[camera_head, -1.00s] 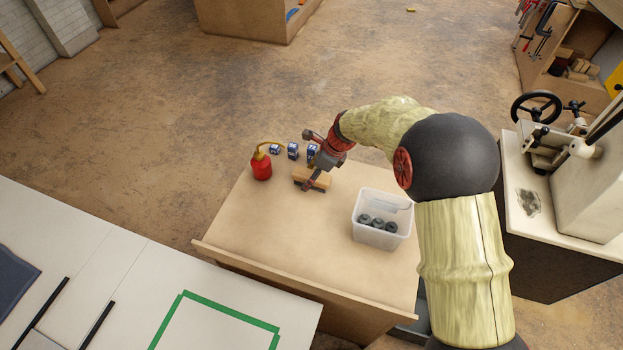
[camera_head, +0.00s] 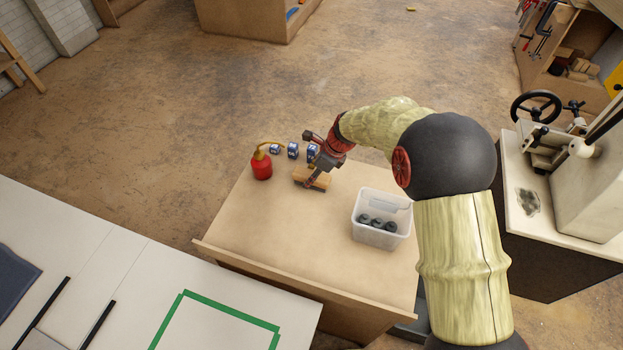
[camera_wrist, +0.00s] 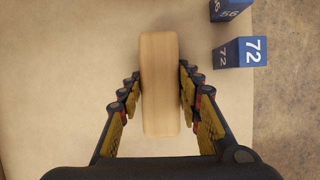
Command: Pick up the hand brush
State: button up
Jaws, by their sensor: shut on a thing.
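The hand brush (camera_head: 318,181) sits on the wooden table, with its light wooden top showing. In the wrist view the wooden block of the brush (camera_wrist: 160,80) lies lengthwise between the fingers. My gripper (camera_head: 314,177) is over the brush with one finger on each long side. In the wrist view my gripper (camera_wrist: 160,98) is closed against the block. The bristles under the block are hidden. I cannot see a gap between the brush and the table top.
A red oil can (camera_head: 262,167) stands left of the brush. Blue numbered boxes (camera_head: 293,150) stand behind it, close to my gripper. A clear bin (camera_head: 377,238) with several dark round parts is at the right. The table's (camera_head: 265,225) front middle is clear.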

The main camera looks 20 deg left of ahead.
jog(key=c, duration=0.6)
jog(key=shift+r+b, duration=0.2)
jog(key=shift+b, duration=0.15)
notch_tip(320, 180, up, 10)
jog(key=p, duration=0.3)
jog(key=shift+r+p, duration=0.1)
jog(key=shift+p, duration=0.2)
jog(key=o, duration=0.6)
jog(key=c, duration=0.4)
jog(key=shift+r, duration=0.1)
